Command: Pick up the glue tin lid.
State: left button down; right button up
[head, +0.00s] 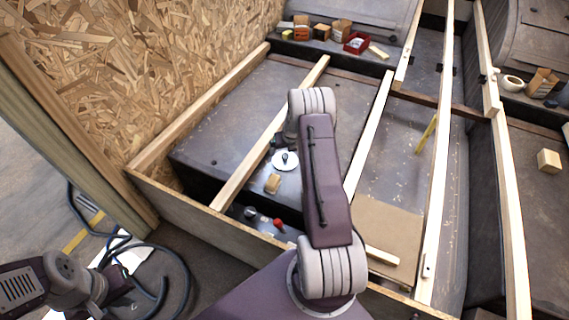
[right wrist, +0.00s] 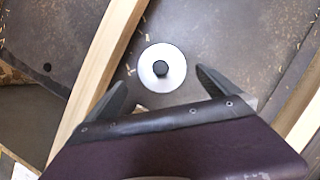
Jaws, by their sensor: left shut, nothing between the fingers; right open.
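The glue tin lid (head: 281,166) is a pale round disc with a dark knob in the middle. It lies flat on the dark panel between two wooden battens, and it also shows in the right wrist view (right wrist: 150,79). My right gripper (right wrist: 161,77) is open and empty, its two fingers on either side of the lid in that view. The gap in height between fingers and lid is hard to judge. In the head view my right arm partly covers the area around the lid. My left gripper (head: 120,284) is shut and empty at the lower left, far from the lid.
Pale battens (head: 270,137) run along both sides of the lid. A small wood block (head: 272,183) lies just in front of it. A red-topped item (head: 279,224) sits nearer me. A red tray (head: 356,43) and small boxes stand at the back. Dark cable loops (head: 178,262) lie lower left.

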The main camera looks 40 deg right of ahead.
aim_at(285, 156)
jog(key=b+x, duration=0.1)
jog(key=x, duration=0.2)
jog(key=shift+f+b, duration=0.3)
jog(key=b+x, duration=0.3)
jog(key=x, duration=0.1)
jog(key=shift+f, duration=0.3)
jog(key=shift+w+d+f+b, duration=0.1)
jog(key=shift+w+f+b, duration=0.15)
jog(key=shift+b, duration=0.1)
jog(key=shift+r, duration=0.1)
jog(key=c, duration=1)
